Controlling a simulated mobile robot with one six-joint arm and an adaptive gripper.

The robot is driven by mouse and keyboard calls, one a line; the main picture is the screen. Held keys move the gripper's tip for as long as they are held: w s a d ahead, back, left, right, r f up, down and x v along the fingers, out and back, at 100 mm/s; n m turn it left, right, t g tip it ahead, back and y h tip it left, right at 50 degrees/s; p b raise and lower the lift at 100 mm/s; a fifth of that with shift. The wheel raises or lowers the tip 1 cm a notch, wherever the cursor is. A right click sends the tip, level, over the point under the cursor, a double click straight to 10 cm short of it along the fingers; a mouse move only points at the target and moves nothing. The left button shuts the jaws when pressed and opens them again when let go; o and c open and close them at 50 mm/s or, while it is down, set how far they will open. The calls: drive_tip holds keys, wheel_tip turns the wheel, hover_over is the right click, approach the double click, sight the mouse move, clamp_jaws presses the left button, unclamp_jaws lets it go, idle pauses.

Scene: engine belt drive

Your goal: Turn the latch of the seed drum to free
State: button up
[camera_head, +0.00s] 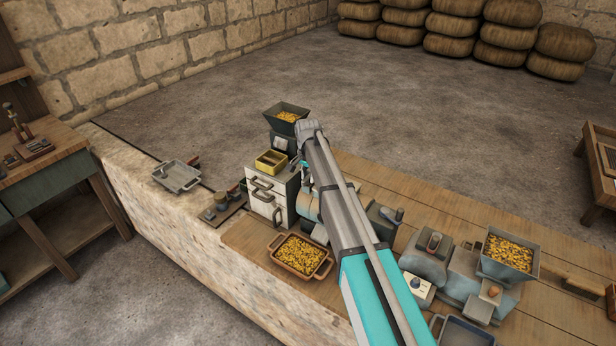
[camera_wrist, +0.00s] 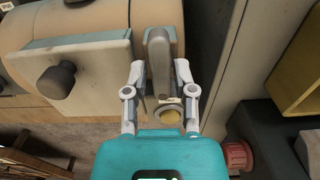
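The seed drum (camera_wrist: 60,20) is a pale rounded body at the upper left of the wrist view, with a flat door plate (camera_wrist: 95,65) bearing a dark knob (camera_wrist: 57,80). My gripper (camera_wrist: 160,72) has one finger on each side of the lever. Narrow gaps seem to show between fingers and lever, so it looks open around it. In the head view my arm hides the latch, and only part of the drum (camera_head: 307,206) shows.
A white drawer cabinet (camera_head: 266,194) with a yellow tray (camera_head: 271,161) stands just left of the drum. A tray of yellow grain (camera_head: 276,251) lies in front. Several grey machines and a grain hopper (camera_head: 494,272) stand to the right.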

sight(308, 177)
drive_tip(key=shift+o, duration=0.9)
drive_tip(key=shift+n, duration=0.6)
drive_tip(key=n, duration=1.1)
drive_tip(key=shift+n, duration=0.4)
drive_tip(key=n, duration=0.5)
drive_tip(key=shift+a+r+p, duration=0.1)
drive_tip(key=shift+r+p, duration=0.25)
drive_tip(key=shift+p, duration=0.05)
wheel_tip(308, 177, up, 13)
drive_tip(key=p, duration=1.3)
drive_tip(key=s+d+f+m+b, duration=0.3)
drive_tip(key=s+d+f+b, duration=0.2)
drive_tip(key=s, duration=0.4)
drive_tip(key=s+d+f+m+b, duration=0.3)
drive_tip(key=s+d+f+b, duration=0.2)
drive_tip(key=s+f+b, duration=0.3)
drive_tip(key=s+d+f+m+b, duration=0.3)
drive_tip(key=s+d+f+b, duration=0.3)
drive_tip(key=s, duration=0.4)
drive_tip(key=shift+s+f+b, duration=0.15)
drive_tip(key=shift+f+b, duration=0.3)
